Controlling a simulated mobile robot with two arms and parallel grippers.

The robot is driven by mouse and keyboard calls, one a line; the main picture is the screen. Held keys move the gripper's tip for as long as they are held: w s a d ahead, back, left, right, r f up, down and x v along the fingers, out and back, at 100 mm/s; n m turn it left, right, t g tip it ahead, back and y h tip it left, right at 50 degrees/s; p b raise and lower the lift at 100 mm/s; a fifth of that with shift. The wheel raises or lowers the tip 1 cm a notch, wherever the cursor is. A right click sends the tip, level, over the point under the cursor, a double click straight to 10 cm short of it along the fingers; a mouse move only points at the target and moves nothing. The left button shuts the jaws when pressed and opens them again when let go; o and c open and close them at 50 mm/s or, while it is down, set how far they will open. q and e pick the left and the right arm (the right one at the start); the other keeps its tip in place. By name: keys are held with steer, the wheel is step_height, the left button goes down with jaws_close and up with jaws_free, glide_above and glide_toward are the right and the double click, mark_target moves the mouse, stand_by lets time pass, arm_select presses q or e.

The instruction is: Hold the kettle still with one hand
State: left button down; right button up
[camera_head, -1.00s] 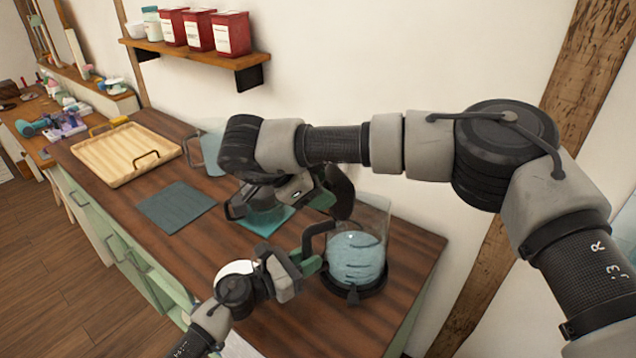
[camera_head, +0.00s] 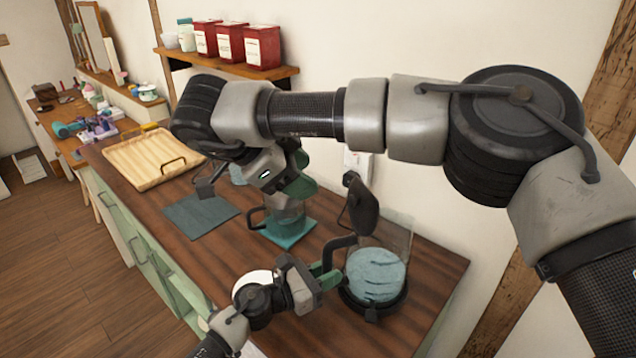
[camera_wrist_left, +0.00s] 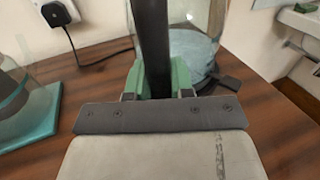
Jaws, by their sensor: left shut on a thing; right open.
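The glass kettle (camera_head: 376,274) stands on its black base (camera_head: 372,303) near the counter's right end, with bluish water inside. Its black lid (camera_head: 362,205) stands open. My left gripper (camera_head: 328,276) is shut on the kettle's black handle (camera_head: 338,243). In the left wrist view the handle (camera_wrist_left: 150,40) runs upright between the green fingertips (camera_wrist_left: 155,80), with the kettle body (camera_wrist_left: 190,52) behind it. My right gripper (camera_head: 300,173) is open, above a glass jug (camera_head: 287,213), left of the lid and apart from the kettle. Its forearm hides part of the scene.
A dark slate mat (camera_head: 200,215) and a wooden tray (camera_head: 150,158) lie to the left on the counter (camera_head: 215,262). Red canisters (camera_head: 230,42) stand on a wall shelf (camera_head: 228,66). A wall socket (camera_wrist_left: 60,12) holds a plug and cord.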

arm_select(q)
steer(key=shift+r, duration=0.1)
steer(key=shift+w, duration=0.1)
steer(key=c, duration=0.9)
jaws_free()
steer(key=shift+a, duration=0.1)
